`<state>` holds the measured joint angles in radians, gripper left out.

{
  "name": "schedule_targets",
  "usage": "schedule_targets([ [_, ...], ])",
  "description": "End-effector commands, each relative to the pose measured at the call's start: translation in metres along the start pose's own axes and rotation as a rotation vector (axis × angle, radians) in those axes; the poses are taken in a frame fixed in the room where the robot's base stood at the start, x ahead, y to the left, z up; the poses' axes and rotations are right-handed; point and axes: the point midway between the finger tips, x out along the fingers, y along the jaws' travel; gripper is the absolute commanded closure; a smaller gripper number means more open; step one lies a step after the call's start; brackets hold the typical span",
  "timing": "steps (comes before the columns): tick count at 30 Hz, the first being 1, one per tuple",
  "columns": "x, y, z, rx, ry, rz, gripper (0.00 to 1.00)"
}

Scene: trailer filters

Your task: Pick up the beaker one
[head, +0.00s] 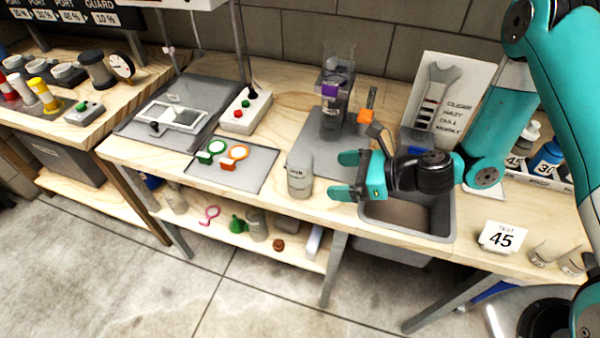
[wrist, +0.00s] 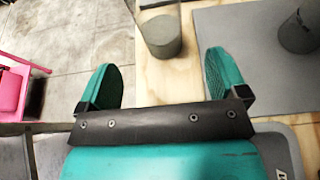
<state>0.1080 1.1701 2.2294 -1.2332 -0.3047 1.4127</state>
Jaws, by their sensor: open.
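A clear beaker (head: 300,178) with grey contents and a printed label stands upright near the front edge of the wooden bench. It also shows in the wrist view (wrist: 161,36), just beyond the fingertips and roughly between their lines. My gripper (head: 344,175) is open and empty, just right of the beaker, with its two teal fingers pointing at it. In the wrist view my gripper (wrist: 162,68) has bare bench and floor between its fingers. The fingers appear apart from the beaker.
A sink (head: 405,215) lies under my gripper. A grey mat (head: 258,172) with green and orange rings is left of the beaker. A tall container (head: 333,110) stands behind on a grey pad. A 45 card (head: 500,238) stands at right. A lower shelf holds several items.

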Motion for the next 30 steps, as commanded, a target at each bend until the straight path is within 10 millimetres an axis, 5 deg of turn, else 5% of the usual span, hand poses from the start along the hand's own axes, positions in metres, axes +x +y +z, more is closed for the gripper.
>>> schedule_targets([
  [3,0.024,0.001,0.002,-0.003,0.0,0.004,0.08],
  [21,0.091,0.001,0.001,-0.004,0.0,0.002,0.08],
  [30,0.095,0.0,-0.001,-0.002,0.001,0.0,0.13],
])
